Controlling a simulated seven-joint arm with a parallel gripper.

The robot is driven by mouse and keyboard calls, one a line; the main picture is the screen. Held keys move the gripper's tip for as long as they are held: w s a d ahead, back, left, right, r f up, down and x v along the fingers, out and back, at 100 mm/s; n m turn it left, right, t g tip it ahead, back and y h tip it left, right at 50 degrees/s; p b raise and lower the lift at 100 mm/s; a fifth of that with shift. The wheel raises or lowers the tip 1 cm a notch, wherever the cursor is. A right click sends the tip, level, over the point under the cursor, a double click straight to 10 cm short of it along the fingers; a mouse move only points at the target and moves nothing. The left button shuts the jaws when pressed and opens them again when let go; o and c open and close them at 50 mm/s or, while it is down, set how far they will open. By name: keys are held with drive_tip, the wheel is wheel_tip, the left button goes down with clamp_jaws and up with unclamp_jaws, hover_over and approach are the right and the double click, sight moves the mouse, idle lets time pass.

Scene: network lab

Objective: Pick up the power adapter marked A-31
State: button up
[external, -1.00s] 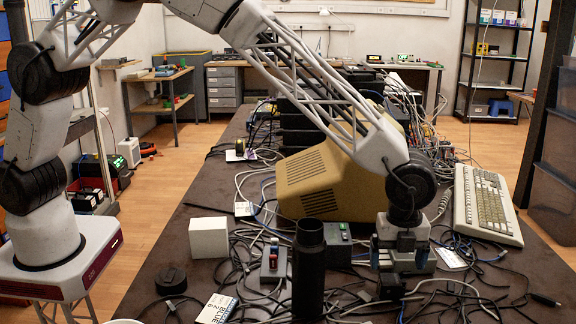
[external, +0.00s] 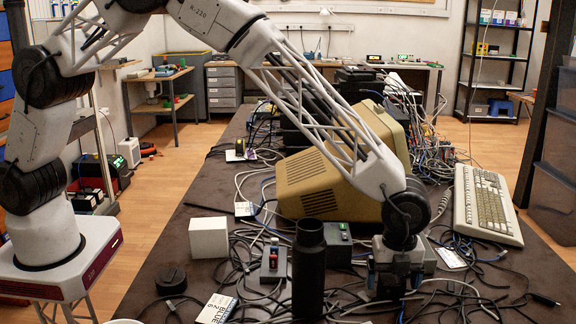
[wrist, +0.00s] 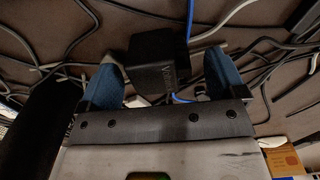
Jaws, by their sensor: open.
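In the wrist view a black box-shaped adapter (wrist: 157,62) with a blue cable lies between the fingers of my gripper (wrist: 163,76). Its side carries faint lettering that I cannot read, so I cannot confirm the mark A-31. The blue-padded fingers stand apart on either side of it, with gaps visible near their tips. In the external view my gripper (external: 391,290) is low over the cables at the table's front right, and it hides the adapter there.
A black cylinder (external: 309,270) stands left of my gripper. A dark box with a green light (external: 338,240) and a grey switch box (external: 270,265) are near it. A beige monitor (external: 325,180) stands behind, a keyboard (external: 487,205) to the right. A white cube (external: 208,238) sits left. Loose cables cover much of the table.

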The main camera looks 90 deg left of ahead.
drive_tip(key=shift+f, duration=0.95)
drive_tip(key=c, duration=1.1)
